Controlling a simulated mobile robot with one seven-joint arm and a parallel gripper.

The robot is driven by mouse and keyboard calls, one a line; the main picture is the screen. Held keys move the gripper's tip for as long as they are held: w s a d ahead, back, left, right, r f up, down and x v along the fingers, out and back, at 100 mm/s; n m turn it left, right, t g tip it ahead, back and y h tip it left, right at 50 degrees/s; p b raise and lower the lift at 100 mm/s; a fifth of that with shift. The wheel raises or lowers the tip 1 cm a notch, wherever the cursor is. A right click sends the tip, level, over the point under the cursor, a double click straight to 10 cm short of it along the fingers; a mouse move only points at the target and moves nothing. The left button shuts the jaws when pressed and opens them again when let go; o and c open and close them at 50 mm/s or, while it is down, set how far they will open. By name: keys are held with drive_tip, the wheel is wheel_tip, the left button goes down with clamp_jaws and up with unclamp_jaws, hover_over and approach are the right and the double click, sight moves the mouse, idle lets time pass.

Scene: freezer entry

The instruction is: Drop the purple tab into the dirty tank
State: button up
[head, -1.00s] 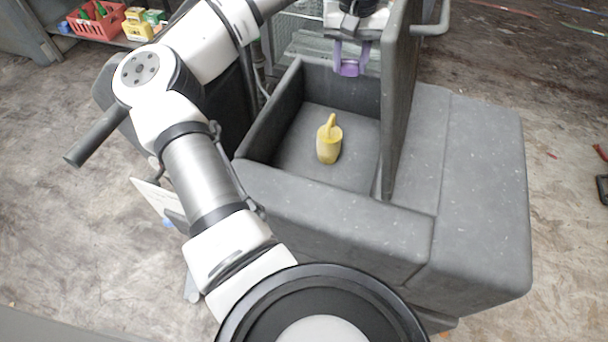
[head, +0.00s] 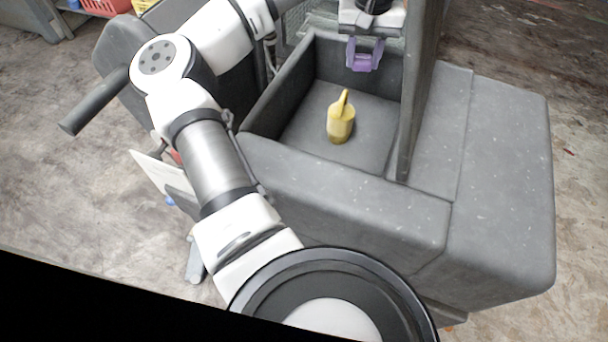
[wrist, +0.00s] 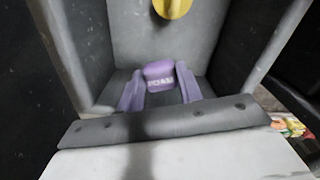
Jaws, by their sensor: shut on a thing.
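My gripper (head: 365,58) has purple fingers and hangs over the back part of an open grey tank (head: 345,165). It is shut on the purple tab, a small block between the fingertips. The tab (wrist: 158,76) shows best in the wrist view, with pale marks on its face. In the head view the tab is hard to tell from the fingers. I see no label saying whether this tank is the dirty one.
A tall grey panel (head: 420,90) stands upright along the tank's right side, close to my gripper. A flat grey block (head: 500,190) lies to its right. A red basket (head: 105,7) is at the far upper left. The floor at right is clear.

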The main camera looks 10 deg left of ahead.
drive_tip(key=o, duration=1)
drive_tip(key=shift+o, duration=0.2)
drive_tip(key=shift+r, duration=0.15)
wheel_tip(320, 180, up, 14)
drive_tip(key=b, duration=0.1)
drive_tip(key=shift+f, duration=0.2)
